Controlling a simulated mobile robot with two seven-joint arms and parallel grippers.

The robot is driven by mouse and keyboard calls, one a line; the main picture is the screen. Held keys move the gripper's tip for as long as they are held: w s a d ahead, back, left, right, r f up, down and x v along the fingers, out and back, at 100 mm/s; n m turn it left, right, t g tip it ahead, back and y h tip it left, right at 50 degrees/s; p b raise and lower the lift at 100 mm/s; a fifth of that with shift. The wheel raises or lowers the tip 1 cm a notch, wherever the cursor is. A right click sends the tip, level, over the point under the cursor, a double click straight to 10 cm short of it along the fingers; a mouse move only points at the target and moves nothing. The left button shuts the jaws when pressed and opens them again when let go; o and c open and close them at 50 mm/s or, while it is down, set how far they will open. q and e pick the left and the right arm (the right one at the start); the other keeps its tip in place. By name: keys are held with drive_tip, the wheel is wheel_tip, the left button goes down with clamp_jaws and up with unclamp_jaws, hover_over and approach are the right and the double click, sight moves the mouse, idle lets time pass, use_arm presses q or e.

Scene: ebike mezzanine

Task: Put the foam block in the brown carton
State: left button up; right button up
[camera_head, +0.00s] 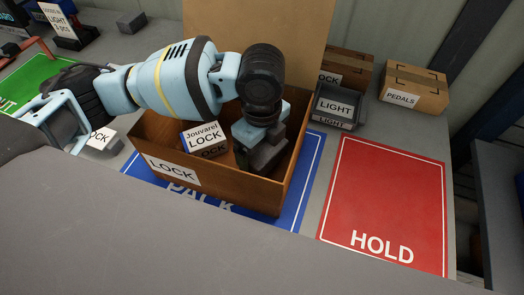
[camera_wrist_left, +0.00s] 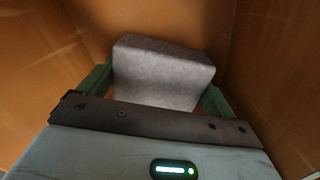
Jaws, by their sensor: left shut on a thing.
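The brown carton (camera_head: 232,192) stands open on the blue PACK mat, with a LOCK label on its front and a raised flap behind. My left gripper (camera_head: 262,150) reaches down inside its right part. It is shut on the grey foam block (camera_head: 268,157). In the left wrist view the foam block (camera_wrist_left: 162,75) sits between the two greenish fingers (camera_wrist_left: 157,88), with brown carton walls around it. Whether the block touches the carton floor cannot be told. My right gripper is not in view.
A Jouvarel LOCK box (camera_head: 204,139) lies inside the carton, left of the gripper. A grey LIGHT bin (camera_head: 338,107) and a PEDALS carton (camera_head: 414,88) stand behind on the right. The red HOLD mat (camera_head: 385,195) is clear.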

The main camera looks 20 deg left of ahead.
use_arm(q)
wheel_tip(320, 180, down, 3)
drive_tip(key=shift+r, duration=0.2)
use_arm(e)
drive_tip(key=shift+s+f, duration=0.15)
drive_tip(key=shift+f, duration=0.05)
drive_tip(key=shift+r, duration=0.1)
use_arm(q)
drive_tip(key=o, duration=0.7)
wheel_tip(320, 180, up, 11)
drive_tip(key=shift+p, duration=0.6)
drive_tip(key=shift+r, duration=0.5)
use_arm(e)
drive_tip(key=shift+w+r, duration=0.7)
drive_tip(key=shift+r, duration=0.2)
